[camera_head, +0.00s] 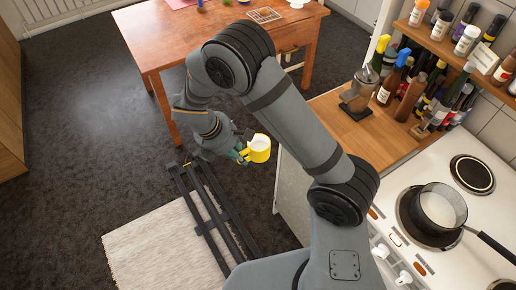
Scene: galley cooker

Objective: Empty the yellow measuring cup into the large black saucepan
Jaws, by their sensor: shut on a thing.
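The yellow measuring cup (259,149) is in the middle of the head view, held in the air over the floor, left of the counter. Its opening looks pale inside; I cannot tell what it holds. My gripper (243,155) is shut on the cup at its left side. The fingers are small and partly hidden. The black saucepan (426,224) stands on a burner of the white cooker at the right, its dark handle pointing to the lower right. Its inside looks light. The cup is well apart from the saucepan.
A wooden counter (341,126) carries a metal-topped jar (357,95) and several bottles. A shelf (447,46) with spice jars hangs above. The cooker (462,258) has another burner (472,174) bare. A wooden table (150,38) stands at the back.

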